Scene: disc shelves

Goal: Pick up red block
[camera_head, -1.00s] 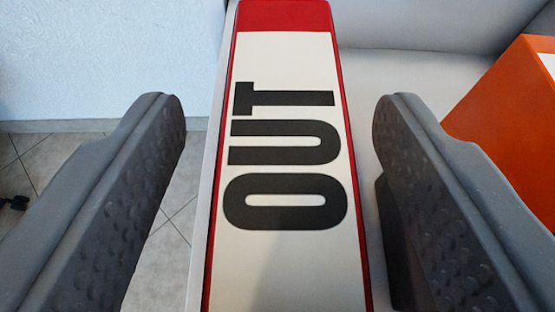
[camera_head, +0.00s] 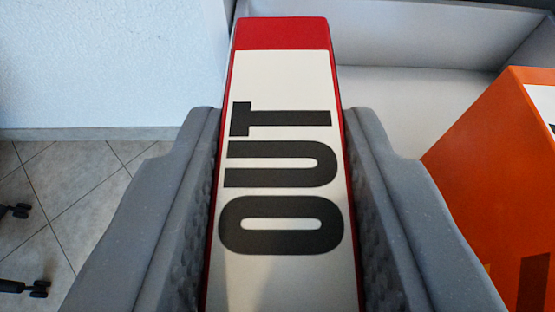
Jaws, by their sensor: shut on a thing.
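The red block (camera_head: 282,36) is a long box with red edges and a red far end. Its upper face carries a white label with "OUT" in large black letters. My gripper (camera_head: 280,125) is shut on the block, with one grey padded finger against each long side. The near end of the block runs out of the bottom of the picture.
An orange block (camera_head: 480,170) with a white label stands to the right, close to my right finger. A pale grey shelf (camera_head: 400,100) with raised walls lies behind. A white wall (camera_head: 100,60) and tiled floor (camera_head: 60,200) show at left, with dark caster feet (camera_head: 25,288).

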